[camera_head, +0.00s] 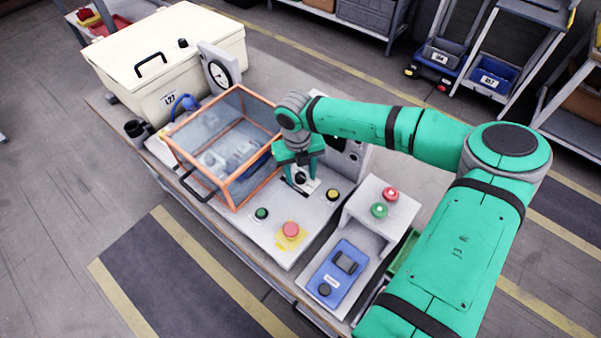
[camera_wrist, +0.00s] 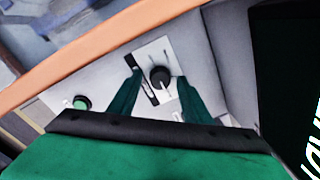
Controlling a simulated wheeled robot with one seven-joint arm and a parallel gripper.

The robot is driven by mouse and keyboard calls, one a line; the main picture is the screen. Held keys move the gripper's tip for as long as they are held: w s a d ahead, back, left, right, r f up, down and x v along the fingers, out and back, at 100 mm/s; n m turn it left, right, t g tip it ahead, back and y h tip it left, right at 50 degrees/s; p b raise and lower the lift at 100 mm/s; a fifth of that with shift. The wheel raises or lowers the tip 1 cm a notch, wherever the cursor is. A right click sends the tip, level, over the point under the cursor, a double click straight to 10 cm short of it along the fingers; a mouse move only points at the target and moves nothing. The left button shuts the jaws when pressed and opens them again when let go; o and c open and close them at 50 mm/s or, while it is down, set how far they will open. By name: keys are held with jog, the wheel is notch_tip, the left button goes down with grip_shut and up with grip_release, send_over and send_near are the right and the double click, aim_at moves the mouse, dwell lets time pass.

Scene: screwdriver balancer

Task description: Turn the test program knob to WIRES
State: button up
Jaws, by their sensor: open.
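The test program knob (camera_wrist: 160,78) is a round black knob with a pale pointer line on a white plate (camera_wrist: 146,58). In the wrist view it lies between the two green fingers of my gripper (camera_wrist: 158,88), nearer the right finger. The fingers are open, and I cannot tell whether either touches the knob. The pointer's label is too small to read. In the head view my gripper (camera_head: 300,170) reaches down over the panel (camera_head: 270,232), just right of the orange-framed clear box, and the dark knob (camera_head: 300,179) shows partly below it.
The orange-framed guard box (camera_head: 228,150) stands close left of my gripper. On the panel are a green button (camera_head: 261,213), a red button (camera_head: 290,229) and a yellow one (camera_head: 333,195). A grey stand (camera_head: 372,225) with red and green buttons is to the right.

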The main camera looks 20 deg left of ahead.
jog(key=c, duration=1.1)
jog(key=shift+n, duration=0.3)
jog(key=n, duration=0.4)
jog(key=shift+d+r, duration=0.1)
jog(key=n, duration=0.6)
jog(key=shift+w, duration=0.1)
jog(key=n, duration=0.6)
jog(key=shift+w+y, duration=0.1)
jog(key=shift+y, duration=0.2)
jog(key=n, duration=0.7)
